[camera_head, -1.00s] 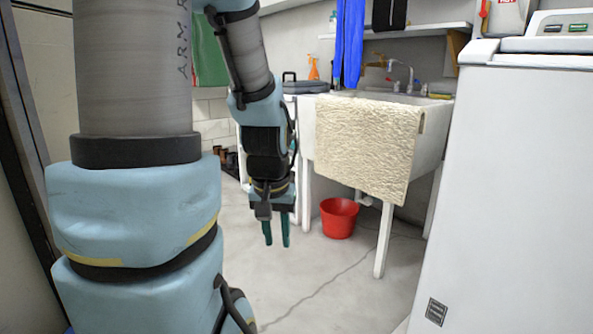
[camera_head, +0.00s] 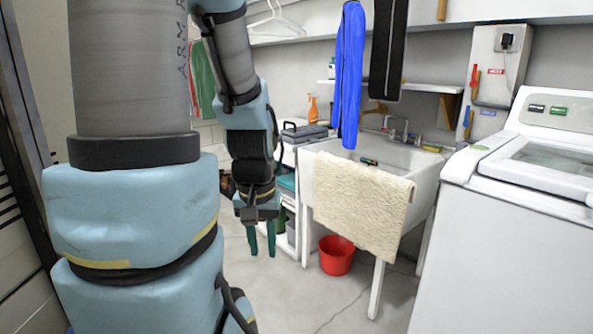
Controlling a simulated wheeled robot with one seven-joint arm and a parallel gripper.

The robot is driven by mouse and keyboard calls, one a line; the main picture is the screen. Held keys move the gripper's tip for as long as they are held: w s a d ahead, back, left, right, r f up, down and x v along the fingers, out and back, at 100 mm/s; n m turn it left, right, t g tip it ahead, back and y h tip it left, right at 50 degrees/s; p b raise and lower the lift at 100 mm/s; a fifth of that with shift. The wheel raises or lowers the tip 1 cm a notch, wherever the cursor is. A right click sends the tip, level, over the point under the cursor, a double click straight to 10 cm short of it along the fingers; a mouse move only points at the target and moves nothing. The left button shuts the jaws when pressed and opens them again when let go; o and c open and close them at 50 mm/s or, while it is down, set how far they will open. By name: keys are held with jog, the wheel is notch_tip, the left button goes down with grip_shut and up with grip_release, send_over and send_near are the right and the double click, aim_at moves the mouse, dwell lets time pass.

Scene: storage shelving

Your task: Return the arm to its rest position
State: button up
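My arm fills the left side of the head view, with its large blue and grey links close to the camera. The forearm hangs down, and my gripper (camera_head: 262,240) points at the floor left of the sink. Its two dark green fingers are apart with nothing visible between them. The gripper hangs in front of a white shelf unit and appears clear of it, though the exact gap cannot be told.
A white sink (camera_head: 425,175) with a cream towel (camera_head: 362,208) over its edge stands mid-view. A red bucket (camera_head: 336,256) is beneath it. A white washing machine (camera_head: 510,240) stands at right. Blue cloth (camera_head: 348,75) hangs above. Floor (camera_head: 300,305) in front is clear.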

notch_tip(320, 180, up, 13)
jog(key=p, duration=1.1)
jog(key=shift+r, duration=0.2)
